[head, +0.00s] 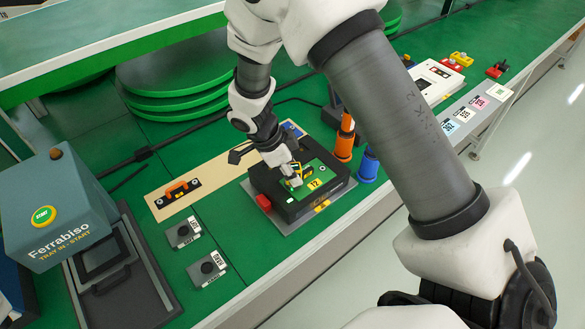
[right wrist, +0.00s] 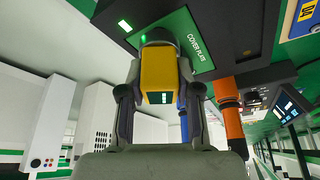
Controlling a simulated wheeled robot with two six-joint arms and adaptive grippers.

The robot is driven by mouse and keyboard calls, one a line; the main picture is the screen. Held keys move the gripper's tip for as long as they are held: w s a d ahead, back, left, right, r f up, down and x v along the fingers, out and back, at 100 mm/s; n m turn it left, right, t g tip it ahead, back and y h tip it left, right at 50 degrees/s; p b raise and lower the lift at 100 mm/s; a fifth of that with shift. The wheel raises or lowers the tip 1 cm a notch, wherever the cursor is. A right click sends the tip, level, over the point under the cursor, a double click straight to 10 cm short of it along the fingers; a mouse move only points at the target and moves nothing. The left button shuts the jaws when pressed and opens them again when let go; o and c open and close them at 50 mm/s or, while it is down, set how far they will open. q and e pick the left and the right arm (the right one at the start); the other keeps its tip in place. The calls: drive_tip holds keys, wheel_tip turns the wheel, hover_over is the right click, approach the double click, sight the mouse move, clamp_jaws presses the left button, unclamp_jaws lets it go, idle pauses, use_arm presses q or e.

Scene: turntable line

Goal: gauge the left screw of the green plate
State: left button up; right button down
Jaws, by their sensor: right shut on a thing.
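The green plate (head: 325,173) lies on a black fixture (head: 287,211) on the bench. In the right wrist view the plate (right wrist: 190,42) reads "COVER PLATE". My right gripper (head: 293,179) is over the left part of the plate, shut on a yellow gauge with a small lit display (right wrist: 158,72). The gauge's dark tip end is at the plate; I cannot tell whether it touches. The left screw is hidden behind the gauge and gripper. My left gripper is out of view.
An orange holder (head: 344,143) and a blue holder (head: 368,166) stand right of the fixture. A beige mat (head: 160,209) with an orange-handled tool (head: 177,191) lies left. Two grey knob boxes (head: 182,235) and a Ferrabiso start box (head: 55,215) are at lower left.

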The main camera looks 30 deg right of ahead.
drive_tip(key=shift+a, duration=0.1)
idle(1.0)
drive_tip(key=shift+f+b, duration=0.25)
drive_tip(key=shift+b, duration=0.5)
drive_tip(key=shift+f+b, duration=0.4)
drive_tip(key=shift+b, duration=0.25)
drive_tip(key=shift+s+f+b, duration=0.2)
drive_tip(key=shift+b, duration=0.35)
idle(0.8)
drive_tip(key=c, duration=0.7)
unclamp_jaws()
